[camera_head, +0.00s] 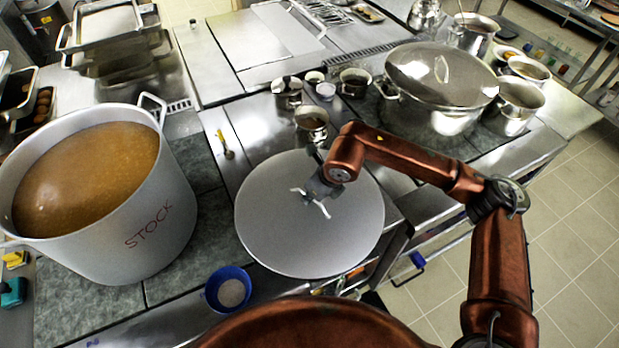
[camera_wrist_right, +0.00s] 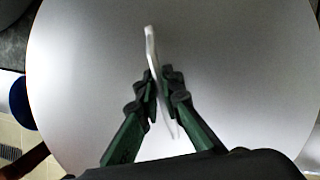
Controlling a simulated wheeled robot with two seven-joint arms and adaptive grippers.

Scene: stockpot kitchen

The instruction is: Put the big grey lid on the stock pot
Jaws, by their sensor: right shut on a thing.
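The big grey lid (camera_head: 278,225) is a wide flat disc in the middle of the head view; it fills most of the right wrist view (camera_wrist_right: 235,70). My right gripper (camera_head: 318,198) is shut on the lid's handle, which runs between its fingers (camera_wrist_right: 160,95) in the wrist view. Whether the lid is clear of the counter is hard to tell. The stock pot (camera_head: 165,225), a large grey pot marked STOCK, stands to the left, open and full of brown broth (camera_head: 90,180). The lid is to the right of the pot, apart from it. My left gripper is not in view.
A blue bowl (camera_head: 229,289) sits between the pot and the lid, near the front. A large lidded pot (camera_head: 440,85) stands at the back right. Small pots (camera_head: 312,124) stand behind the lid. A spoon (camera_head: 226,146) lies behind the gap between pot and lid.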

